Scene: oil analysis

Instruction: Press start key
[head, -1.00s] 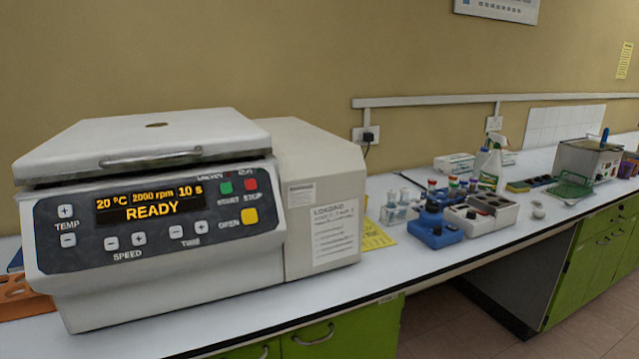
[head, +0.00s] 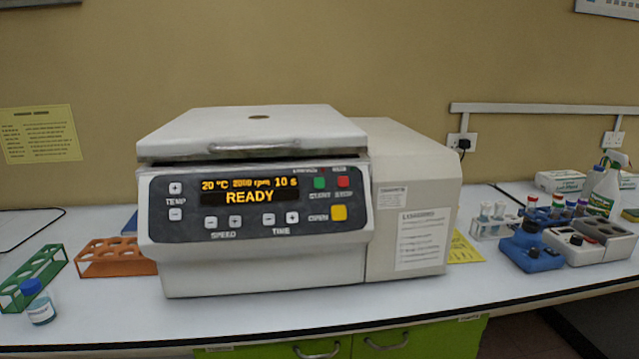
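The centrifuge (head: 265,265) stands on the white bench in the middle of the head view, with its lid (head: 255,130) down. Its display (head: 249,191) reads 20 °C, 2000 rpm, 10 s and READY. The green start key (head: 320,183) is at the upper right of the dark panel. The red stop key (head: 343,182) is just right of it. The yellow open key (head: 339,212) is below them. Neither of my grippers shows in this view.
An orange rack (head: 115,257), a green rack (head: 30,277) and a blue-capped bottle (head: 39,303) stand left of the centrifuge. A blue device (head: 530,248), a tube rack (head: 492,222) and a spray bottle (head: 604,190) stand at the right. The bench front before the centrifuge is clear.

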